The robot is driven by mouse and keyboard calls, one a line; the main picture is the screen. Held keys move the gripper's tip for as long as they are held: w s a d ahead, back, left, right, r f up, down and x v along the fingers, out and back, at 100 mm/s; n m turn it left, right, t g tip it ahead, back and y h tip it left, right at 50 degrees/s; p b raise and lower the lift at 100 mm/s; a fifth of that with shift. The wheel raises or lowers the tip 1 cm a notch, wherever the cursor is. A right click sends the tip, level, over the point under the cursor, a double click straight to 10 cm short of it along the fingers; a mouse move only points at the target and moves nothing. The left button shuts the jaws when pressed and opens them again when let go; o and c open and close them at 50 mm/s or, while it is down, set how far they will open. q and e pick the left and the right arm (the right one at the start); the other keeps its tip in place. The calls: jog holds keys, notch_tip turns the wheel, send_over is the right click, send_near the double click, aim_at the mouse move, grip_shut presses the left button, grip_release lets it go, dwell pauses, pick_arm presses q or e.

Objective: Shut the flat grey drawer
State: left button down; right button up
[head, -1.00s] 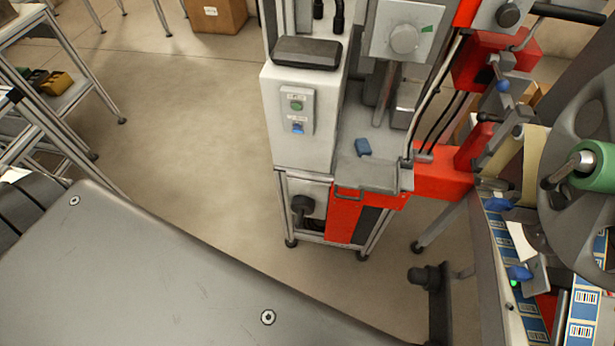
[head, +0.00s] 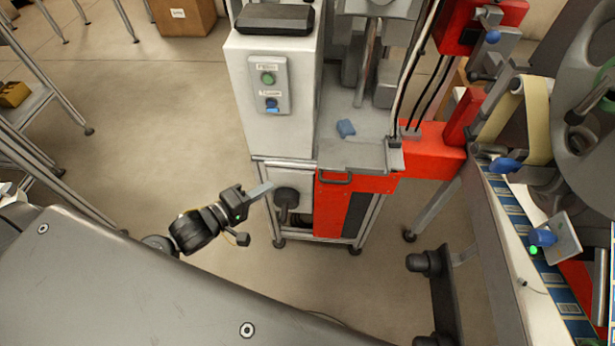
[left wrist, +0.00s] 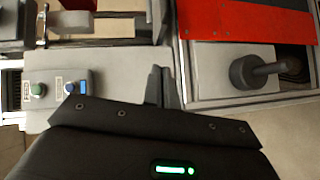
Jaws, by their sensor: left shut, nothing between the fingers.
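The flat grey drawer (head: 352,156) sticks out at the front of the machine, above a red panel (head: 360,184). A dark handle (head: 335,180) shows at its front left. How far the drawer stands out is hard to judge from above. My left gripper (head: 262,189) is shut and empty, left of the drawer and apart from its handle in the head view. In the left wrist view its shut fingers (left wrist: 163,88) point toward the machine's grey side, with the red panel at the upper right. My right gripper is not in view.
A button box (head: 268,84) is on the machine's white housing. A dark round knob (head: 286,198) stands out below the housing. A label reel machine fills the right side. Open floor lies to the left.

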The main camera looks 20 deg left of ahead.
pick_arm(q)
jog(key=s+d+x, duration=0.1)
jog(key=d+x, duration=0.1)
jog(key=x, duration=1)
jog(key=shift+w+d+f+p, duration=0.2)
jog(key=shift+d+f+p, duration=0.05)
jog(key=shift+d+p, duration=0.2)
